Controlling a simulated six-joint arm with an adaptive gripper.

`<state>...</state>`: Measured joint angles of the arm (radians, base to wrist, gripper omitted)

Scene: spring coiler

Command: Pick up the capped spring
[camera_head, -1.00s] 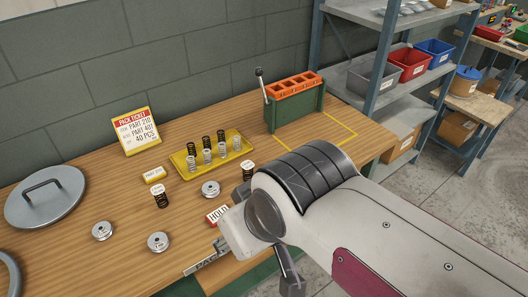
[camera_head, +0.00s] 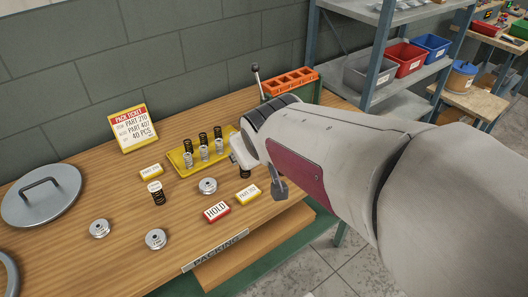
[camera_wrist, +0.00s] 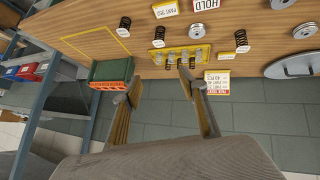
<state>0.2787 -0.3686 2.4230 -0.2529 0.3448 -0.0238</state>
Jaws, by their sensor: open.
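A black spring with a white cap (camera_head: 155,193) stands upright on the bench, left of the yellow tray; it also shows in the wrist view (camera_wrist: 242,39).
The yellow tray (camera_wrist: 158,56) holds several black and silver springs. Metal discs (camera_head: 208,186), a HOLD block (camera_head: 216,211) and small labels lie around. A green box with an orange top (camera_head: 291,81) stands at the back, a pack ticket sign (camera_head: 133,128) behind the tray.

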